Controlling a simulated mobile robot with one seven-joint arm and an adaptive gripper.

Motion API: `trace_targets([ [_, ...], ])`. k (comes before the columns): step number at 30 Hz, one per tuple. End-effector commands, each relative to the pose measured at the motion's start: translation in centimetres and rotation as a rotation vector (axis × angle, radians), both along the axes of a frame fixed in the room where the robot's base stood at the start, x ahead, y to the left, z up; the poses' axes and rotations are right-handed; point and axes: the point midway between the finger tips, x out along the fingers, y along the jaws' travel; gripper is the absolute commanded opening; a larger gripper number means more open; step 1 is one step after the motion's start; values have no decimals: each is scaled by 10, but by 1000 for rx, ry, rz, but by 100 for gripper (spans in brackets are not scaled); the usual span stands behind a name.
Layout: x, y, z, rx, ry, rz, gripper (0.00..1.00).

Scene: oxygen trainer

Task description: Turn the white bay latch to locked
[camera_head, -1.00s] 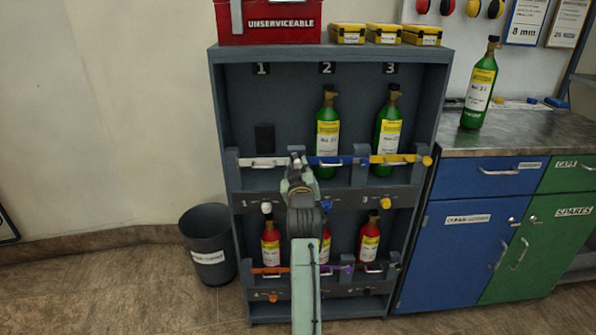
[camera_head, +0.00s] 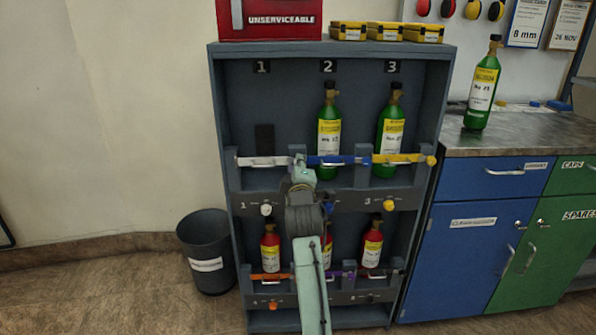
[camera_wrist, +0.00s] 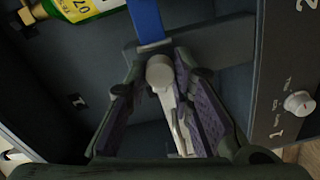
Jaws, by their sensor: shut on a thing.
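Bay 1 of the grey rack has a white retaining bar (camera_head: 263,161) lying level across its front. A white round latch knob (camera_head: 266,209) sits below it on the panel, beside the number 1. In the wrist view this knob (camera_wrist: 298,103) is at the right, apart from my fingers. My gripper (camera_head: 300,168) is at the bar's right end, close to the blue bar. In the wrist view my gripper's pads (camera_wrist: 190,105) are on both sides of the white bar (camera_wrist: 172,108), shut on it near its rounded end. The exact contact is partly hidden.
Bay 1 has no bottle, while bays 2 and 3 hold green bottles (camera_head: 328,135). A blue bar (camera_head: 335,161) and a yellow bar (camera_head: 400,158) cross those bays. Red bottles (camera_head: 270,247) stand below. A bin (camera_head: 205,250) is at the left, cabinets (camera_head: 470,260) at the right.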

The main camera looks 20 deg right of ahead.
Motion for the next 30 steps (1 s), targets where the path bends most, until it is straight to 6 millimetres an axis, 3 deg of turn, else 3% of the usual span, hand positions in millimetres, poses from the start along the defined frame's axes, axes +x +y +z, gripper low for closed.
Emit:
trace_targets([
  [12,0,0,-1,-231,67,-1,0],
  [30,0,0,0,-283,81,1,0],
])
